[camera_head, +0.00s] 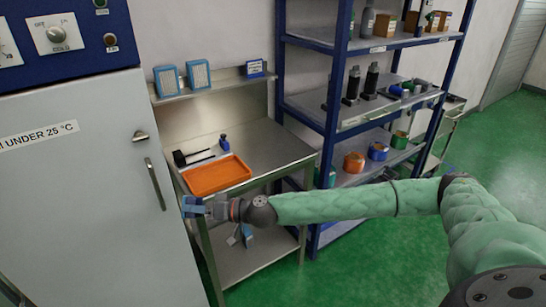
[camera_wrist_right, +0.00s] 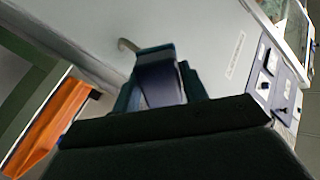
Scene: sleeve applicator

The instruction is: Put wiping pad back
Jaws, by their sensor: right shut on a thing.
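My right gripper (camera_head: 194,207) is in front of the pale cabinet, at the left end of the steel table. It is shut on a small blue thing (camera_head: 188,205), which I take to be the wiping pad. In the right wrist view my right gripper (camera_wrist_right: 160,85) shows dark fingers, with a dark blue and teal surface (camera_wrist_right: 155,68) between them. Its exact shape is hard to tell there. The orange tray (camera_head: 217,175) lies on the table, above and to the right of the gripper in the picture. My left gripper is not in view.
The steel table (camera_head: 270,150) has bare room right of the tray. A black tool (camera_head: 190,157) and blue bottle (camera_head: 224,143) stand behind the tray. Blue boxes (camera_head: 198,74) sit on the ledge above. The pale cabinet (camera_head: 80,190) borders the left; a blue-framed rack (camera_head: 345,95) stands right.

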